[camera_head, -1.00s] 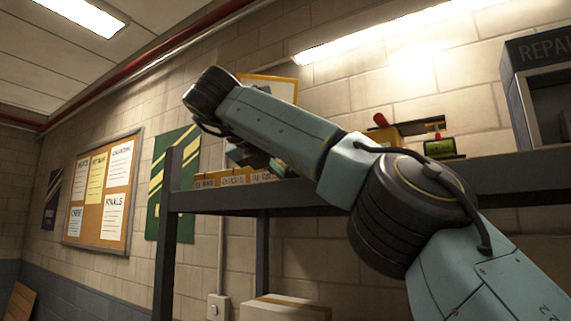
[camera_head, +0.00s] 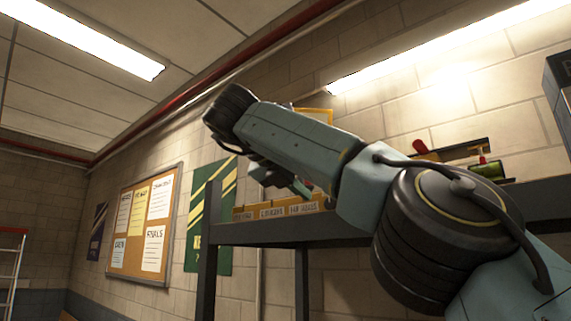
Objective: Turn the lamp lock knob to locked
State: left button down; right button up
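My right arm comes in from the lower right and reaches over a dark metal shelf (camera_head: 275,232). Its gripper (camera_head: 292,182) hangs past the forearm, just above a row of labelled bins on the shelf. The forearm hides much of the gripper, and the fingers are too small and dark to tell whether they are open or shut. I cannot make out a lamp lock knob in this view. My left gripper is not in view.
Labelled bins (camera_head: 290,209) line the shelf. A green cylinder (camera_head: 488,169) and a red-tipped item (camera_head: 420,146) stand behind my arm. A cork board (camera_head: 143,225) and a green banner (camera_head: 222,258) hang on the brick wall. A ladder (camera_head: 12,262) stands far left.

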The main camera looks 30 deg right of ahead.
jog(key=p+v, duration=0.1)
jog(key=v, duration=0.8)
jog(key=shift+a+p, duration=0.15)
jog(key=shift+p, duration=0.2)
jog(key=shift+r, duration=0.1)
